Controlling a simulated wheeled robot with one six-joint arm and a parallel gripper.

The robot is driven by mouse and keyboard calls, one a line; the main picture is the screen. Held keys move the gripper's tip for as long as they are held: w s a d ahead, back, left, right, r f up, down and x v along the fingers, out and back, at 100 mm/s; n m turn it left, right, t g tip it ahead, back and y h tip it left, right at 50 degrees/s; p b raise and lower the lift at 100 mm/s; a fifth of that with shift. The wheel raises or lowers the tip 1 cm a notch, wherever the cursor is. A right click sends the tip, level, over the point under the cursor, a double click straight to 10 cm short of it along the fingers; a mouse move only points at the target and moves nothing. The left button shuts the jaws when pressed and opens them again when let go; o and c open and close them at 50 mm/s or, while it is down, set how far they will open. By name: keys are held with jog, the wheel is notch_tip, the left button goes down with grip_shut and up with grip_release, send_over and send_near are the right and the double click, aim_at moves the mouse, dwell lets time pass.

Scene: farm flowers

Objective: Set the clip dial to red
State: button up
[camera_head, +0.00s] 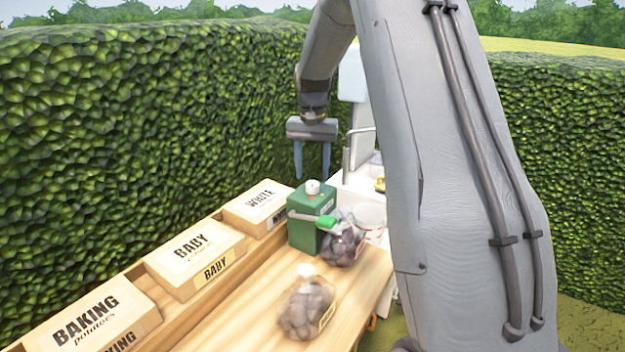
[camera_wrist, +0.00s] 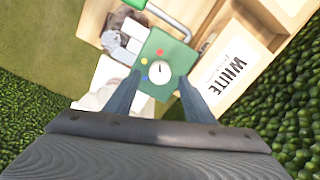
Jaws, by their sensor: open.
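A green clip machine (camera_head: 312,212) stands on the wooden table, with a white round dial (camera_head: 312,187) on its top. In the wrist view the dial (camera_wrist: 160,68) sits on the green top face, with a dark pointer mark near its middle. A red dot (camera_wrist: 160,52), a yellow dot (camera_wrist: 144,61) and a blue dot (camera_wrist: 145,77) lie around it. My gripper (camera_head: 312,175) is open and points down above the machine. In the wrist view its two fingers (camera_wrist: 158,82) are on either side of the dial. Whether they touch it cannot be told.
Boxes labelled white (camera_head: 262,203), baby (camera_head: 194,251) and baking (camera_head: 105,317) line the left of the wooden table (camera_head: 245,310). A filled bag (camera_head: 307,308) lies on the table, and another bag (camera_head: 343,245) is at the machine's right. A hedge (camera_head: 140,130) stands close behind.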

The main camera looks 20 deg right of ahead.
aim_at(313, 183)
notch_tip(313, 183, up, 5)
jog(key=shift+f+b, duration=0.1)
jog(key=shift+b, duration=0.45)
